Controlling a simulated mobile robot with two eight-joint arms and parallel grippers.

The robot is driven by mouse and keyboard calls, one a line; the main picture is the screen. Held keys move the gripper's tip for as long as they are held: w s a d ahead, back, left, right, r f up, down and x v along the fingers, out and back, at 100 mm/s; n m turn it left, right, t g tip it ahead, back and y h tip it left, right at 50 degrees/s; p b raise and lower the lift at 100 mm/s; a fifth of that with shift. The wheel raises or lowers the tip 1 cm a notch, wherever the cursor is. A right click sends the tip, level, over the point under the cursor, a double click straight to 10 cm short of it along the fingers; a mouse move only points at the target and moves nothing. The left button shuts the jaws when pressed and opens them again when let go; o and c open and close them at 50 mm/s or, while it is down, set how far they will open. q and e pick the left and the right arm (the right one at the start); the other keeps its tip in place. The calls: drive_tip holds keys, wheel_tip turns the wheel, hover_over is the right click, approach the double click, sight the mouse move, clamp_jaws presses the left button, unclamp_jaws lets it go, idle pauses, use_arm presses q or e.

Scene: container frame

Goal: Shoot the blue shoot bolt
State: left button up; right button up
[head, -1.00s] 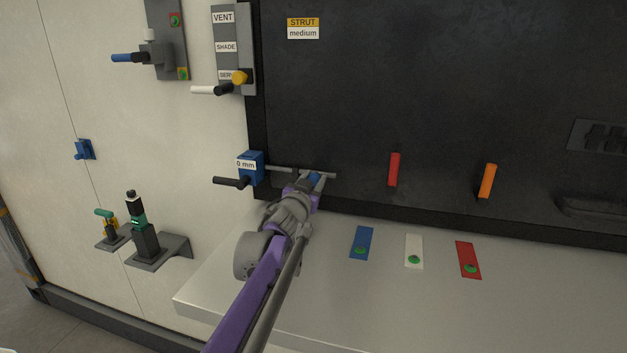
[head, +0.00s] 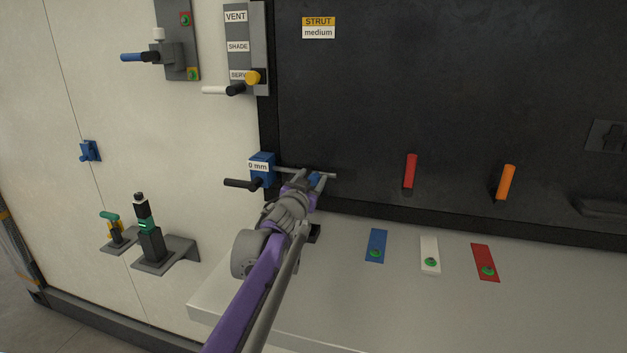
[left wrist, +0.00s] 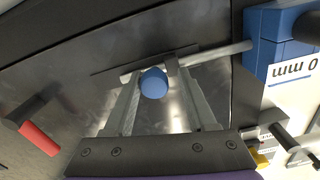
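The blue shoot bolt's handle (head: 314,180) stands at the lower left of the dark panel. In the left wrist view its round blue end (left wrist: 153,83) faces the camera, between the two fingers. My left gripper (head: 312,182) is spread around the handle, with one finger on each side. Whether a finger touches it cannot be told. The handle's foot is hidden. My right gripper is not in view.
A blue box marked 0 mm (head: 262,168) carries a grey rod running behind my fingertips. Red (head: 410,171) and orange (head: 506,182) handles stand to the right. Blue (head: 376,243), white (head: 429,248) and red (head: 484,258) plates with green dots lie on the ledge.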

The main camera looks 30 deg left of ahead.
use_arm(q)
drive_tip(key=shift+o, duration=0.7)
drive_tip(key=shift+d, duration=0.1)
drive_tip(key=shift+s+f, duration=0.1)
drive_tip(key=b+v, duration=0.2)
drive_tip(key=v, duration=0.8)
drive_tip(key=shift+s, duration=0.3)
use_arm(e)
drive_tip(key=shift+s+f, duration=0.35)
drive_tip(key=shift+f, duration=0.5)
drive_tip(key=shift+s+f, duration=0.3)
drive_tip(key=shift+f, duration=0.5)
